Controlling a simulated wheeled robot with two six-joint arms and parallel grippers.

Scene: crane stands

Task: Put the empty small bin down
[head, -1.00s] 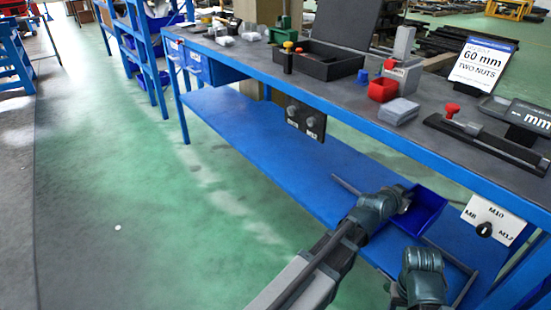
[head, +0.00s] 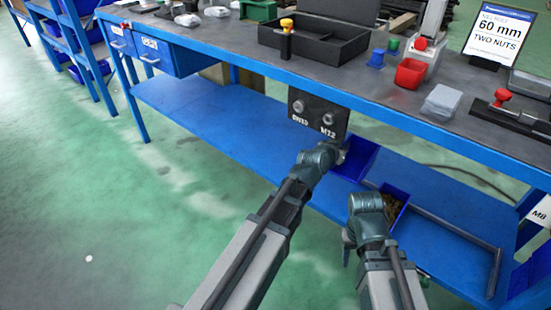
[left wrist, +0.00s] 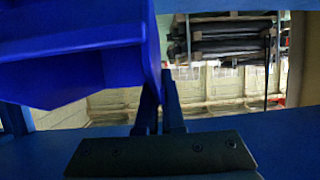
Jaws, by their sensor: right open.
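The empty small bin (head: 357,161) is blue and looks empty inside. It is at the lower blue shelf, just right of my left gripper (head: 338,156). In the left wrist view the bin (left wrist: 80,65) fills the upper left, tilted, and the fingers (left wrist: 160,105) of my left gripper are closed together on its edge. I cannot tell whether the bin touches the shelf. My right gripper (head: 368,208) is lower in the picture, beside a second blue bin (head: 401,196) with brownish contents. Its fingers are mostly hidden.
The lower shelf (head: 215,118) has free room to the left. A grey bar (head: 470,240) lies at its right. A dark panel with knobs (head: 318,112) hangs from the bench edge above the bin.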

